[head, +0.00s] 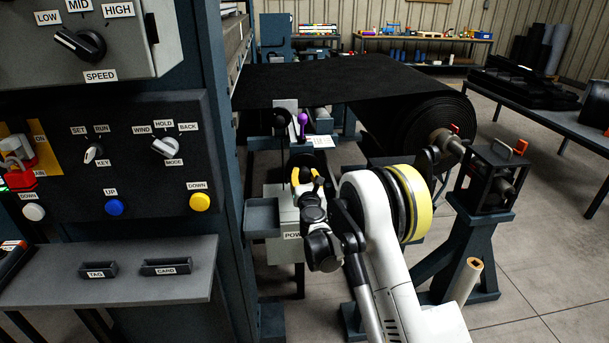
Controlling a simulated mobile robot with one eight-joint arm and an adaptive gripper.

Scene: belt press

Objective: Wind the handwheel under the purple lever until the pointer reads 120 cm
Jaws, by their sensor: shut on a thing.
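The purple lever (303,120) stands upright near the middle of the head view, beside a dark upright post. Just below it is the dark handwheel (307,160), mostly hidden behind my gripper. My gripper (306,176), with yellow at its fingers, is at the handwheel and shut on it. Which part of the wheel lies between the fingers is too small to tell. A small white plate (320,142) sits right of the lever. No pointer reading in cm can be made out.
A grey box marked POW (284,222) stands below my gripper, with a small dark tray (262,216) at its left. A control panel (130,160) fills the left. A large black roll (425,120) on a dark stand (478,215) is at right.

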